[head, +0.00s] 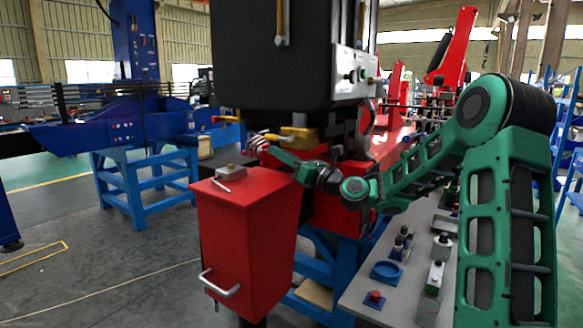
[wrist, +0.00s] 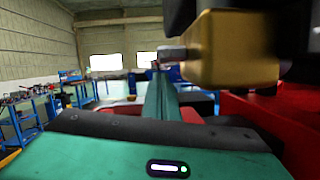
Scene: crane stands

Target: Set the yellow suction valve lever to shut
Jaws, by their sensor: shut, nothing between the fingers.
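A yellow-brass valve body (head: 300,136) sits under the black tank, with a short grey stem on its left. In the wrist view the brass body (wrist: 232,50) fills the upper right, close to the camera. A small red-and-yellow handle (head: 229,119) shows to its left in the head view; I cannot tell for sure whether it is the suction valve lever. My gripper (head: 272,151) is shut and empty, just below and in front of the valve body. Its green fingers (wrist: 160,100) reach forward below and left of the brass body. I cannot tell whether they touch anything.
A red box (head: 245,235) with a grey handle stands in front below my gripper. The black tank (head: 275,60) hangs close above. A grey bench (head: 372,312) with several small parts lies to the right. Open floor is at the left.

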